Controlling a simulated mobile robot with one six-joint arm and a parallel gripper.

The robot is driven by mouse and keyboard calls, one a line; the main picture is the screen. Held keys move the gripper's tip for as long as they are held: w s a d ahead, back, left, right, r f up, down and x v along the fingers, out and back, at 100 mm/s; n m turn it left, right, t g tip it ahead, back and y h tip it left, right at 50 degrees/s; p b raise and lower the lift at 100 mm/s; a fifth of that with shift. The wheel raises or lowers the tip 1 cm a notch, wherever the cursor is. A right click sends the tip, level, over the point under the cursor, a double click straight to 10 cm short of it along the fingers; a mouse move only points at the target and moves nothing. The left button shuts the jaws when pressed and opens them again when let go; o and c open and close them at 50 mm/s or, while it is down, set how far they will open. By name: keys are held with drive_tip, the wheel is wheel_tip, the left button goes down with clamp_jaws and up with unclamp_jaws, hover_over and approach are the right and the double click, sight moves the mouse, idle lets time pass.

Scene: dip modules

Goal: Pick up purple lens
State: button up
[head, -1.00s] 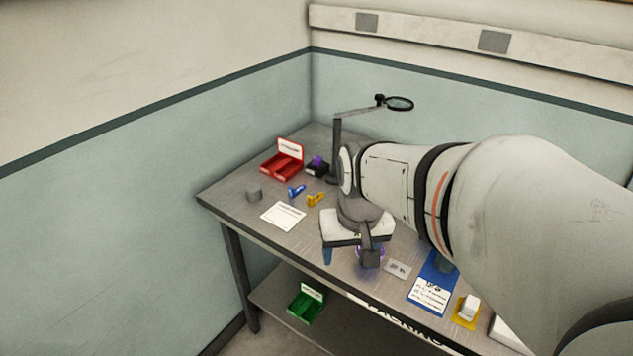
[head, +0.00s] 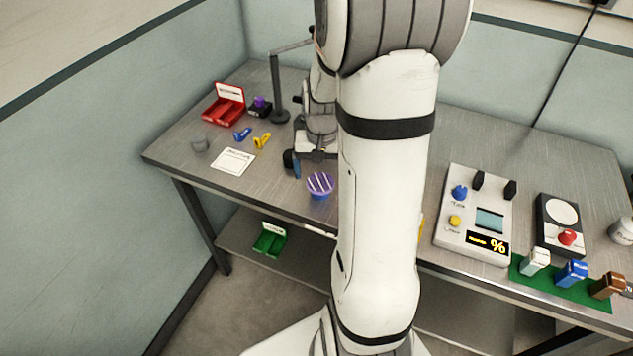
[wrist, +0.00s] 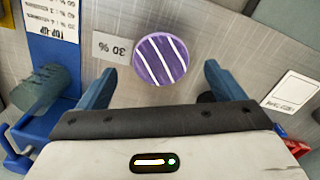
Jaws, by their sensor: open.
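The purple lens (wrist: 160,58) is a round disc with white diagonal stripes. In the wrist view it appears between and just beyond my fingertips, touching neither in the picture. In the head view the lens (head: 320,183) is near the table's front edge, with blue under its striped top. My gripper (wrist: 160,70) is open and empty, its two blue fingers spread wider than the lens. In the head view one blue finger shows left of and behind the lens; the other is hidden by my arm. The height gap is hard to judge.
A grey "30 %" card (wrist: 120,48) lies beside the lens. A blue stand with a label (wrist: 52,32) is at the wrist view's left. A red box (head: 224,107), a black block with a purple top (head: 260,106) and a white card (head: 233,161) lie left on the table.

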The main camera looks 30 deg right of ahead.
sight(321, 183)
drive_tip(key=shift+f, duration=1.2)
drive_tip(key=c, duration=1.1)
